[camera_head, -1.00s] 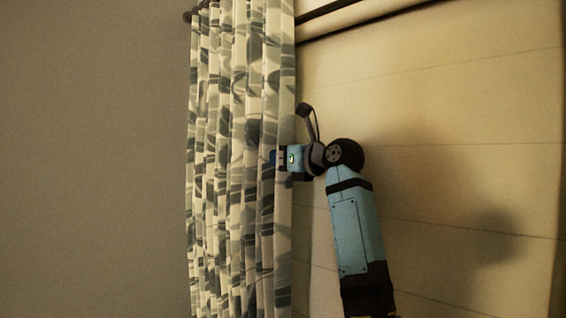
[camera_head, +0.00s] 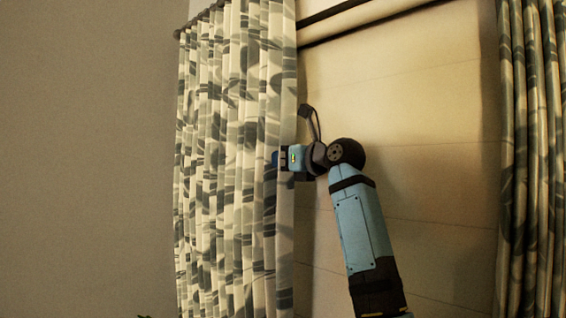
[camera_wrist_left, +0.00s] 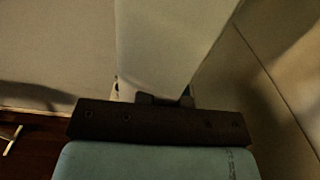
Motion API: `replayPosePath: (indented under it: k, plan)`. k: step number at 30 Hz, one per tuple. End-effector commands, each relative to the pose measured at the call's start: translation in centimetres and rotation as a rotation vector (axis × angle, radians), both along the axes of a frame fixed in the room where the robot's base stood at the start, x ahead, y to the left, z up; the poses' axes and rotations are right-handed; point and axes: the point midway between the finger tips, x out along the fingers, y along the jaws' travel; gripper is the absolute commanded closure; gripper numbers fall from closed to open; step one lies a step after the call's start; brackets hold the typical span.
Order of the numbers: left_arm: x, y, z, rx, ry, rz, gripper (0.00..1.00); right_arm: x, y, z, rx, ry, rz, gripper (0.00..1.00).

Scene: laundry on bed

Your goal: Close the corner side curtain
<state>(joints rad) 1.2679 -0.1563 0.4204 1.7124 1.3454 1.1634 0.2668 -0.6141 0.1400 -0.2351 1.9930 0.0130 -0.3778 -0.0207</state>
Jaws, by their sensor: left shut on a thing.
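The patterned curtain (camera_head: 225,160), with grey-green leaf shapes on a cream ground, hangs in folds at the left of the window in the head view. My left gripper (camera_head: 281,159) is at this curtain's right edge, about halfway up the visible part, and is shut on it. In the left wrist view, pale cloth (camera_wrist_left: 165,45) runs up from the jaws of my left gripper (camera_wrist_left: 165,98); the fingertips are mostly hidden. A second patterned curtain (camera_head: 530,160) hangs at the right edge of the head view, apart from my gripper. My right gripper is not in view.
A dark curtain rod (camera_head: 197,20) runs along the top. A pale blind (camera_head: 400,90) with horizontal seams covers the window between the two curtains. The plain grey wall (camera_head: 80,150) at the left is bare. A small bit of green shows at the bottom edge.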

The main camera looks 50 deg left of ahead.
Motion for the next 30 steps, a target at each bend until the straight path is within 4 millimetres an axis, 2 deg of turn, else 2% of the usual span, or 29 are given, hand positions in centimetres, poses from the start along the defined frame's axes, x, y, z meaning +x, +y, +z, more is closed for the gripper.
replayPosePath:
  k: [17, 18, 21, 30]
  plan:
    - [0.05, -0.09, 0.01, 0.001, 0.0, -0.001, 1.0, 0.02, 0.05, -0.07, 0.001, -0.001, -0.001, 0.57]
    - [0.05, -0.1, 0.0, 0.0, 0.0, -0.001, 0.85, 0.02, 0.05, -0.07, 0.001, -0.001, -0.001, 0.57]
    - [0.04, -0.09, 0.01, 0.001, 0.0, -0.001, 0.66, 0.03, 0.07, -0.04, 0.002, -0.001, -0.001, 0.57]
    - [0.05, -0.21, -0.01, 0.001, 0.0, -0.001, 0.66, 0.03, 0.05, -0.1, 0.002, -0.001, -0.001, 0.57]
